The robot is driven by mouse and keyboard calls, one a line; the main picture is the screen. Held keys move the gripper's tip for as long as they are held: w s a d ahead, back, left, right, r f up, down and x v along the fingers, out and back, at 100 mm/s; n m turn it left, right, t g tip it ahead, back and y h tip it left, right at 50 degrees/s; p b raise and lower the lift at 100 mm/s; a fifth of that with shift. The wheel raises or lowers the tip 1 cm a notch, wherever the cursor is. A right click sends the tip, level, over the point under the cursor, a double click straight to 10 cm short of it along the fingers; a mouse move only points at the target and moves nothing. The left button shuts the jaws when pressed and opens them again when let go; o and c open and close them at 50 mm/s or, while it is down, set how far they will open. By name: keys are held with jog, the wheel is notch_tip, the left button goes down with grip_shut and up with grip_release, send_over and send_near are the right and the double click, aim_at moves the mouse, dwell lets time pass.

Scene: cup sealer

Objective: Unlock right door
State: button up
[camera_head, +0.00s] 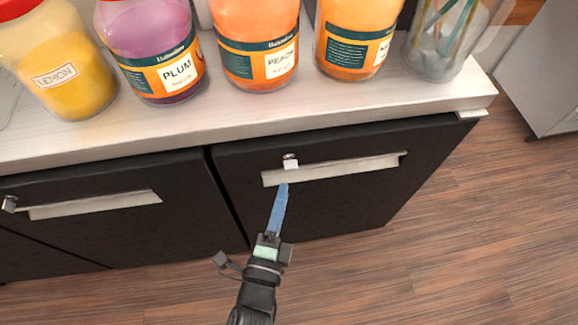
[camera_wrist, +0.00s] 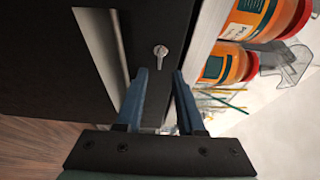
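The right door (camera_head: 345,205) is a dark cabinet front with a long pale handle (camera_head: 340,168), and it looks shut. A small silver lock piece (camera_head: 290,161) sits just above the handle's left end. In the wrist view this lock piece (camera_wrist: 160,53) looks like a round head with a short, narrow tab. My gripper (camera_head: 283,187) is in front of the door, with its blue fingers pointing toward the lock. In the wrist view my gripper (camera_wrist: 163,74) is open and empty. The lock piece shows beyond the gap between the fingertips, apart from them.
A pale countertop (camera_head: 240,124) overhangs the doors. On it stand jars labelled lemon (camera_head: 65,85), plum (camera_head: 155,50) and peach (camera_head: 255,45), among others. The left door (camera_head: 110,235) has its own lock (camera_head: 10,203) and handle. The wooden floor (camera_head: 480,220) is clear at right.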

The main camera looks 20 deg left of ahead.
aim_at(289, 170)
jog(key=x, duration=0.7)
grip_shut()
